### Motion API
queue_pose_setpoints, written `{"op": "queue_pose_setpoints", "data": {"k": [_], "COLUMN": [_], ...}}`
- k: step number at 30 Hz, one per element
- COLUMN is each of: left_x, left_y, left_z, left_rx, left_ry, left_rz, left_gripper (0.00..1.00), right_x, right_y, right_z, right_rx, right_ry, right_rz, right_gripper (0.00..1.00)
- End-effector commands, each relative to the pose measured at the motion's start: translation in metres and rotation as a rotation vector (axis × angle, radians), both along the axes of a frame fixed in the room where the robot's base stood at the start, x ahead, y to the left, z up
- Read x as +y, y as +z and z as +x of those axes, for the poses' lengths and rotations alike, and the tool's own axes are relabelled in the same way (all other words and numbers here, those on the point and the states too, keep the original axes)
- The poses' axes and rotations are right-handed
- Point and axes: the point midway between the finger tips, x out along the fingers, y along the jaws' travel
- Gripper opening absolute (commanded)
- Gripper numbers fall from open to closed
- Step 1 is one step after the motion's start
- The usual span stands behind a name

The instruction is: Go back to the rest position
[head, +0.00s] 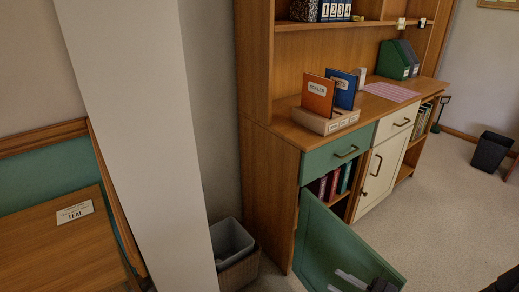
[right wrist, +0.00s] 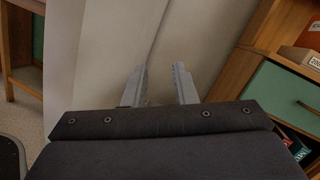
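My right gripper (head: 341,282) shows at the bottom edge of the head view, in front of the open green cabinet door (head: 335,247). In the right wrist view its two grey fingers (right wrist: 160,88) stand apart with nothing between them. Part of the gripper is cut off by the frame in the head view. My left gripper is in neither view.
A wooden cabinet (head: 268,190) bears an orange book (head: 318,95) and a blue book (head: 344,90) in a wooden holder. A grey bin (head: 231,240) stands beside a pale pillar (head: 140,130). A black bin (head: 491,151) stands at right. Carpet (head: 440,215) is clear.

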Motion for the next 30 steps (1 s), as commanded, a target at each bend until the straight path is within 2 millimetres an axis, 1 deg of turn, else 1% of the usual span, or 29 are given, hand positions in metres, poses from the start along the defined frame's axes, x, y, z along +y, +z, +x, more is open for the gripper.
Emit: {"op": "queue_pose_setpoints", "data": {"k": [1,3,5,6,8,9,12,13,15,18,23,29,30], "left_x": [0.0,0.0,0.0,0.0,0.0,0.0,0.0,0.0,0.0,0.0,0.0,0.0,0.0], "left_y": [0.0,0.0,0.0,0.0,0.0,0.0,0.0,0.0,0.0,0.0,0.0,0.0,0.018], "left_z": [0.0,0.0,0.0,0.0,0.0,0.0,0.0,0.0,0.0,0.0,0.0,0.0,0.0], "left_rx": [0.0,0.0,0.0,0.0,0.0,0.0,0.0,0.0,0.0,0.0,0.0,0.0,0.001], "left_ry": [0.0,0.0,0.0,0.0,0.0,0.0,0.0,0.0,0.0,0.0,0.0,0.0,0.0], "left_rz": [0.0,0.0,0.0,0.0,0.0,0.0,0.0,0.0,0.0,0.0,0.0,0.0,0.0], "left_gripper": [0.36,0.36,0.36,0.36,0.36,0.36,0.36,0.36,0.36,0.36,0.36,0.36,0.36], "right_x": [0.019,0.04,0.053,0.059,0.065,0.065,0.06,0.057,0.048,0.036,0.018,-0.001,-0.001], "right_y": [0.019,0.034,0.042,0.045,0.048,0.049,0.048,0.048,0.049,0.052,0.061,0.078,0.096], "right_z": [-0.013,-0.035,-0.055,-0.068,-0.086,-0.097,-0.118,-0.123,-0.129,-0.133,-0.133,-0.129,-0.129], "right_rx": [-0.053,-0.106,-0.152,-0.184,-0.235,-0.269,-0.363,-0.39,-0.449,-0.522,-0.624,-0.742,-0.734], "right_ry": [0.124,0.279,0.396,0.466,0.557,0.608,0.697,0.713,0.727,0.722,0.672,0.561,0.569], "right_rz": [-0.101,-0.24,-0.37,-0.463,-0.608,-0.708,-0.968,-1.042,-1.196,-1.377,-1.602,-1.834,-1.828], "right_gripper": [0.25,0.25,0.25,0.25,0.25,0.25,0.25,0.25,0.25,0.25,0.25,0.25,0.25]}}
